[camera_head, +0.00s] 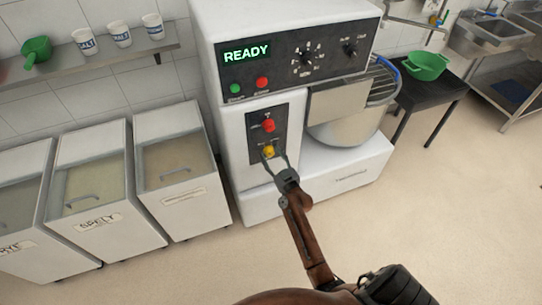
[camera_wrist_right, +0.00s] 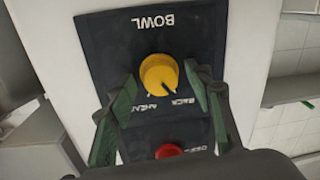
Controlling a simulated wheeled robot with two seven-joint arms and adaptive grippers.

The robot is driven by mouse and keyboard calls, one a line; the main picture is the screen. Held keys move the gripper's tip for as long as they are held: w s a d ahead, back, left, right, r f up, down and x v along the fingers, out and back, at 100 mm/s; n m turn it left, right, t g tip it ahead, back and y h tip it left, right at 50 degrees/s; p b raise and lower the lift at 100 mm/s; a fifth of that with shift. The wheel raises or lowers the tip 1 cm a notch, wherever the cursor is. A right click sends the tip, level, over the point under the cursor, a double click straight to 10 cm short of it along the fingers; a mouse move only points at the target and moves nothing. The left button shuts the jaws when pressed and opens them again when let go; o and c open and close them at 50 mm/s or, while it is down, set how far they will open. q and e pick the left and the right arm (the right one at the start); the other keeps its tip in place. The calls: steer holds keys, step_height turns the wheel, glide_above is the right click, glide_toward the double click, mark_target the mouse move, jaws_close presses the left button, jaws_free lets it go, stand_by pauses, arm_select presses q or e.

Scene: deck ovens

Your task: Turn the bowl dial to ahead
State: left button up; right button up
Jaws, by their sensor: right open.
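The yellow bowl dial (camera_head: 269,151) is on the lower part of the dark panel on the white mixer's front. In the right wrist view, which is upside down, the dial (camera_wrist_right: 157,74) shows a dark pointer mark angled toward the word BACK, beside the word AHEAD. My right gripper (camera_head: 273,158) is at the dial and open. In the right wrist view its green-padded fingers (camera_wrist_right: 160,88) stand on either side of the dial, with gaps visible, so they do not appear to grip it. My left gripper is not in view.
A red knob (camera_head: 268,125) sits just above the dial; it also shows in the right wrist view (camera_wrist_right: 168,151). The display (camera_head: 247,54) reads READY above green and red buttons. A steel bowl (camera_head: 345,128) is to the right. Flour bins (camera_head: 180,170) stand left; the floor in front is clear.

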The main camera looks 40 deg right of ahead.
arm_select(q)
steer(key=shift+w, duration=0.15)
arm_select(e)
steer(key=shift+c, duration=0.3)
steer(key=shift+c, duration=0.8)
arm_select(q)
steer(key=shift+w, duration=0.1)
arm_select(e)
steer(key=c, duration=0.9)
steer(key=shift+m, duration=0.3)
steer(key=shift+c, duration=0.2)
steer(key=m+p, duration=0.1)
steer(key=m, duration=0.4)
steer(key=shift+r+m, duration=0.1)
steer(key=shift+m, duration=0.2)
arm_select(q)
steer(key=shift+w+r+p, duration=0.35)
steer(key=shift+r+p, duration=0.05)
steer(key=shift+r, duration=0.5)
arm_select(e)
steer(key=m, duration=0.6)
steer(key=shift+t+h, duration=0.3)
steer(key=shift+h, duration=0.1)
steer(key=shift+w, duration=0.1)
steer(key=o, duration=1.1)
steer(key=shift+o, duration=0.3)
